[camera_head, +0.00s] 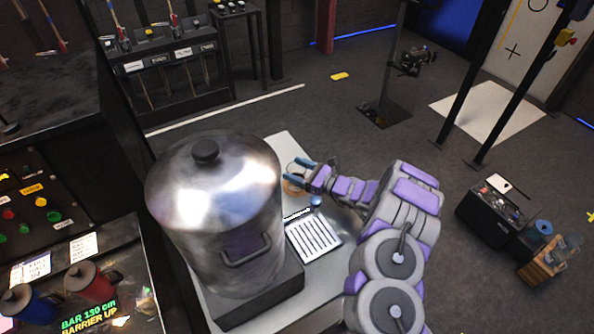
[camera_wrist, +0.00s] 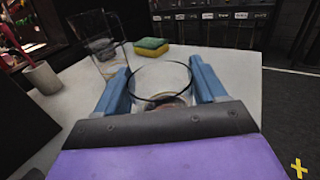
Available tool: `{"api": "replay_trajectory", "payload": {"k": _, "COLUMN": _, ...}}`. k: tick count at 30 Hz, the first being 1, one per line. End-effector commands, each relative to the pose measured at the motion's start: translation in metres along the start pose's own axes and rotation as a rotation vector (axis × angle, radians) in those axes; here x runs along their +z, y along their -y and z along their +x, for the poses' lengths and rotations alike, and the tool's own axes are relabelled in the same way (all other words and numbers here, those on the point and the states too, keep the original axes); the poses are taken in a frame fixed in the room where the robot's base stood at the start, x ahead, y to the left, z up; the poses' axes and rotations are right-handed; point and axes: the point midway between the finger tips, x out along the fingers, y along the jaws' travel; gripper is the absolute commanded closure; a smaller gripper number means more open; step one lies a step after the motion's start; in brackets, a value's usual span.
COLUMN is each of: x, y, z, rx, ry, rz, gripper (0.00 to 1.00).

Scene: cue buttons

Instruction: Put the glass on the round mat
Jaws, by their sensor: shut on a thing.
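My gripper (camera_head: 298,170) reaches over the table from the right in the head view. In the wrist view my gripper (camera_wrist: 160,78) has its blue fingers on either side of a clear glass (camera_wrist: 161,72) and is shut on it. The glass looks upright. A brownish round patch, which looks like the round mat (camera_head: 292,187), shows just by the fingertips in the head view. A brown patch also shows through the glass in the wrist view. I cannot tell whether the glass touches the mat.
A large metal urn (camera_head: 215,215) stands left of my gripper on the table (camera_head: 278,143). In the wrist view, a green and yellow sponge (camera_wrist: 151,46), a clear container (camera_wrist: 97,42) and a pot (camera_wrist: 42,77) stand beyond the glass.

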Motion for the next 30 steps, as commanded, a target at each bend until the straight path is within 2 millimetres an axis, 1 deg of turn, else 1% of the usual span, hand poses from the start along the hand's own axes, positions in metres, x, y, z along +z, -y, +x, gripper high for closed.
{"api": "replay_trajectory", "payload": {"k": 3, "x": -0.003, "y": 0.000, "z": 0.000, "rx": 0.000, "ry": 0.000, "rz": 0.000, "gripper": 0.75}}
{"api": "replay_trajectory", "payload": {"k": 4, "x": -0.002, "y": 0.000, "z": 0.000, "rx": 0.000, "ry": 0.000, "rz": 0.000, "gripper": 0.27}}
{"api": "replay_trajectory", "payload": {"k": 11, "x": -0.002, "y": 0.000, "z": 0.000, "rx": 0.000, "ry": 0.000, "rz": 0.001, "gripper": 0.05}}
{"api": "replay_trajectory", "payload": {"k": 21, "x": 0.001, "y": 0.000, "z": -0.001, "rx": -0.001, "ry": 0.000, "rz": 0.001, "gripper": 0.04}}
{"api": "replay_trajectory", "payload": {"k": 23, "x": 0.001, "y": 0.001, "z": -0.008, "rx": -0.002, "ry": 0.000, "rz": 0.002, "gripper": 0.04}}
{"api": "replay_trajectory", "payload": {"k": 26, "x": 0.001, "y": 0.001, "z": -0.025, "rx": -0.003, "ry": 0.001, "rz": 0.004, "gripper": 0.04}}
{"api": "replay_trajectory", "payload": {"k": 30, "x": 0.002, "y": 0.001, "z": -0.055, "rx": -0.004, "ry": 0.002, "rz": 0.004, "gripper": 0.04}}
